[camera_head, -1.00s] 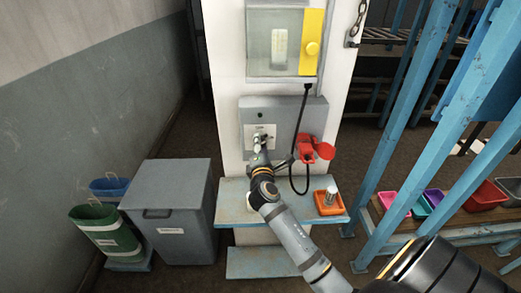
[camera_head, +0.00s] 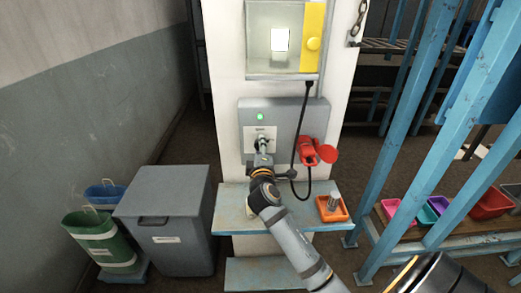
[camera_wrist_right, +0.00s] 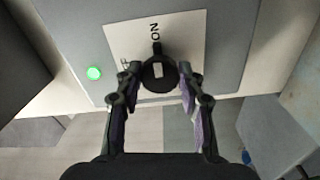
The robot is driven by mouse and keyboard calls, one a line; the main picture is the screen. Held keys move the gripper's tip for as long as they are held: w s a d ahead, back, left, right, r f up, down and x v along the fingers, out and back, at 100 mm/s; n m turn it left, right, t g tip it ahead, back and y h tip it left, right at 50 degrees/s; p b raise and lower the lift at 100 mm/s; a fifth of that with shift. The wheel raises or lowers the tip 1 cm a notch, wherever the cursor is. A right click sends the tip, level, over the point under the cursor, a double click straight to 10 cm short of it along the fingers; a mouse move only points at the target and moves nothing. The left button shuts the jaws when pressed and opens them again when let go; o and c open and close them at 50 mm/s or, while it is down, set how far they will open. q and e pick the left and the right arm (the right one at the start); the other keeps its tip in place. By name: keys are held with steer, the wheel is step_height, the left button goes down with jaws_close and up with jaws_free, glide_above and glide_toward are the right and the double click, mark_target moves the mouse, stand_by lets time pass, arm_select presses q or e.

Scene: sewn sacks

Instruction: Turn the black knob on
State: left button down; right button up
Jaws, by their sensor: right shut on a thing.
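The black knob (camera_wrist_right: 158,73) sits on a white label plate (camera_wrist_right: 197,30) on the grey box (camera_head: 246,112). In the wrist view its pointer tab lies at the word ON. My right gripper (camera_wrist_right: 159,80) is shut on the knob, one finger on each side. In the head view the right gripper (camera_head: 263,146) reaches up to the plate and hides most of the knob. A green light (camera_wrist_right: 94,73) on the box is lit. It also shows in the head view (camera_head: 260,117). My left gripper is in neither view.
Above is a windowed case with a yellow strip (camera_head: 314,38) and a bright white panel (camera_head: 280,40). A red plug (camera_head: 308,151) with a black cable hangs to the right. A blue shelf (camera_head: 235,213) below holds an orange tray (camera_head: 341,212). A grey bin (camera_head: 165,213) stands left.

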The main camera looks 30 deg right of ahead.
stand_by(0.4)
steer(key=o, duration=1.2)
steer(key=shift+s, duration=0.1)
steer(key=v, duration=0.7)
steer(key=shift+s+a, duration=0.15)
